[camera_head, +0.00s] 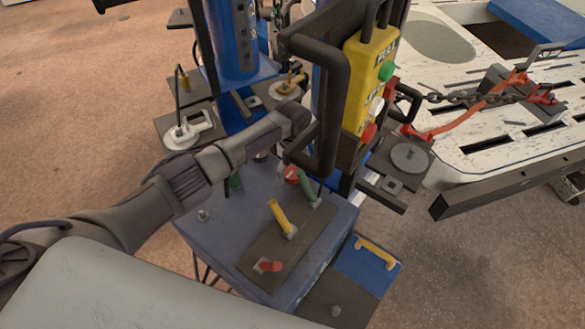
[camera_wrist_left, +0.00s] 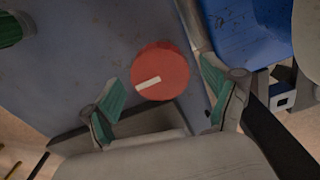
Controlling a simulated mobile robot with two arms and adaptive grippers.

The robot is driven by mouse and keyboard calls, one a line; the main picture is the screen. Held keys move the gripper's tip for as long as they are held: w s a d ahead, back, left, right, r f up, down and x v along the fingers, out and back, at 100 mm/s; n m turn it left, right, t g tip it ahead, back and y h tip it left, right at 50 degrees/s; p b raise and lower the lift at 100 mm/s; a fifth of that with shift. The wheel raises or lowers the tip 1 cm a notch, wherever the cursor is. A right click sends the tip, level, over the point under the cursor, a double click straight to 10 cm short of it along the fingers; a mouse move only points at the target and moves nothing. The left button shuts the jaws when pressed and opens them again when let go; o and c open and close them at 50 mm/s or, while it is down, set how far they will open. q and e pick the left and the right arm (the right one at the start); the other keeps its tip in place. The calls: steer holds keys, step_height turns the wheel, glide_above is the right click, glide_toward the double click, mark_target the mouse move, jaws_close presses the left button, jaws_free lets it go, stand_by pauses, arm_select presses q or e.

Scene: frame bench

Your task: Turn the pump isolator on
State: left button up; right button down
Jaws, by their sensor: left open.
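The pump isolator appears to be the round red knob with a white bar (camera_wrist_left: 160,72) in the left wrist view; in the head view it shows as a small red patch (camera_head: 291,175) at the back of the blue-grey bench top. In the wrist view its white bar lies nearly level, slightly tilted. My left gripper (camera_wrist_left: 165,100) is open, its green-padded fingers on either side of the knob's lower part. I cannot tell whether they touch it. In the head view the gripper (camera_head: 298,168) is mostly hidden by black bars. My right gripper is not in view.
A yellow lever (camera_head: 280,215) and a red lever (camera_head: 268,266) stand on the bench's brown plate. A yellow pendant box (camera_head: 370,80) with coloured buttons hangs close beside my left wrist. A white slotted table (camera_head: 480,135) with a chain stands at the right.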

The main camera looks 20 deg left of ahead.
mark_target(292, 171)
arm_select(q)
step_height(292, 171, up, 12)
stand_by(0.4)
stand_by(0.4)
